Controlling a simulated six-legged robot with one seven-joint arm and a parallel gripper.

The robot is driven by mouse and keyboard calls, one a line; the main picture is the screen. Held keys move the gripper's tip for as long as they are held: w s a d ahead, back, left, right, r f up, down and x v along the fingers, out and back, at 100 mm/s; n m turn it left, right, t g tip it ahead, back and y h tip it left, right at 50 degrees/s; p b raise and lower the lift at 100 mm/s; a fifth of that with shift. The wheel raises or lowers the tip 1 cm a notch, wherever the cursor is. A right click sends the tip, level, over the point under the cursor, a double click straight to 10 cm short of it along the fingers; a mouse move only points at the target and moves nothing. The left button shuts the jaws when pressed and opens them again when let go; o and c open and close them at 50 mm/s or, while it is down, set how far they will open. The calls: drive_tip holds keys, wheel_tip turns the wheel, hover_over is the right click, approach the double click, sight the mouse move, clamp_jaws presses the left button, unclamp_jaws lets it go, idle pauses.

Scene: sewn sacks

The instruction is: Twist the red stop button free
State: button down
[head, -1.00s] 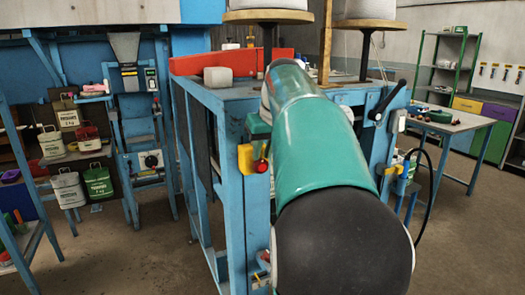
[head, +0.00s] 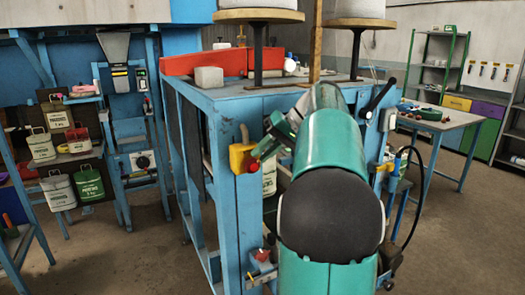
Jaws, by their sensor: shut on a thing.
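The red stop button (head: 253,167) sits on the front of a yellow box (head: 237,157), fixed to the blue frame left of my arm in the head view. My green gripper (head: 258,155) reaches down and left to the button, its fingertips at the button's upper right side. It is shut on the button. The red shows just below the fingers; part of the button and the exact finger contact are hidden or too small to make out.
The blue machine frame (head: 223,215) stands close around the button. A red beam (head: 205,64) and a pale block (head: 209,77) lie on its top. A lower bracket (head: 262,262) juts out below. Sacks hang on the left (head: 88,183). A workbench (head: 450,122) stands right.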

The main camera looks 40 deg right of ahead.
drive_tip(key=shift+w+a+f+y, duration=0.1)
drive_tip(key=shift+a+f+y, duration=0.1)
drive_tip(key=shift+f+y, duration=0.25)
drive_tip(key=c, duration=1.4)
unclamp_jaws()
drive_tip(key=shift+h, duration=0.25)
drive_tip(key=shift+c, duration=0.2)
drive_tip(key=shift+d+r, duration=0.2)
drive_tip(key=shift+r, duration=0.05)
drive_tip(key=v, duration=1.3)
drive_tip(key=shift+s, duration=0.3)
drive_tip(key=shift+d+r, duration=0.15)
